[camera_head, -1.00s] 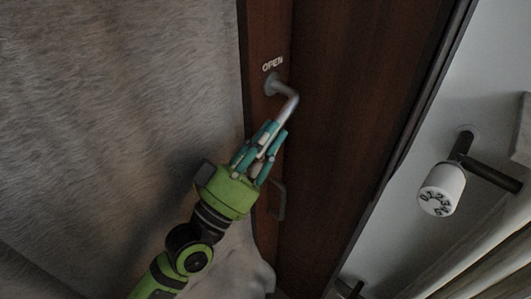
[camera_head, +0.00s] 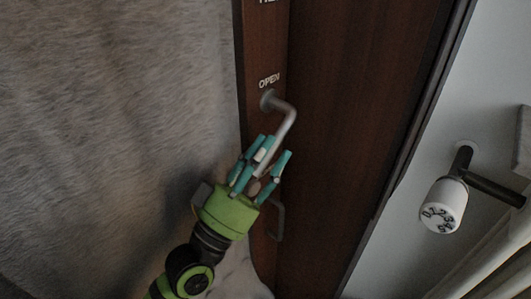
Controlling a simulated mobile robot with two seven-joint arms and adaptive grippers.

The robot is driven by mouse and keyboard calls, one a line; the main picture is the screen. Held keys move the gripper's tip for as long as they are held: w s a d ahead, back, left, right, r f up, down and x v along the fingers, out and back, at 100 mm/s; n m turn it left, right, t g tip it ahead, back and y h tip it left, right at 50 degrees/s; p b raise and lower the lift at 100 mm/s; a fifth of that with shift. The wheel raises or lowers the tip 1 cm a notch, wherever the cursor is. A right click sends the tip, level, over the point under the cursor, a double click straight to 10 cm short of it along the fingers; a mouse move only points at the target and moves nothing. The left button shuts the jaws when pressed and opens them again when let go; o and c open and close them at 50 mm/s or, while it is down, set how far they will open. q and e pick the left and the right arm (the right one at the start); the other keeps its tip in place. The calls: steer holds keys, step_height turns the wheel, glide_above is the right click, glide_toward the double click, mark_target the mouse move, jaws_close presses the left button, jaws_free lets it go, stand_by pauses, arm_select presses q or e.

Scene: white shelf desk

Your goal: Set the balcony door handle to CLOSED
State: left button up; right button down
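The balcony door handle (camera_head: 290,119) is a grey metal lever on the dark brown door (camera_head: 340,100). It comes out of a round mount just under the white word OPEN (camera_head: 269,81), bends, and slants down to the left. Part of another white label shows at the top edge, cut off. My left gripper (camera_head: 272,150) has green and teal fingers, spread apart, around the lower end of the lever. I cannot tell whether the fingers touch it. My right gripper is not in view.
A second, smaller handle (camera_head: 279,220) sits lower on the door. A white radiator knob (camera_head: 443,205) on a dark pipe is at the right. A grey furry-looking surface (camera_head: 110,100) fills the left.

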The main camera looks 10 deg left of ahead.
arm_select(q)
steer(key=v, duration=1.2)
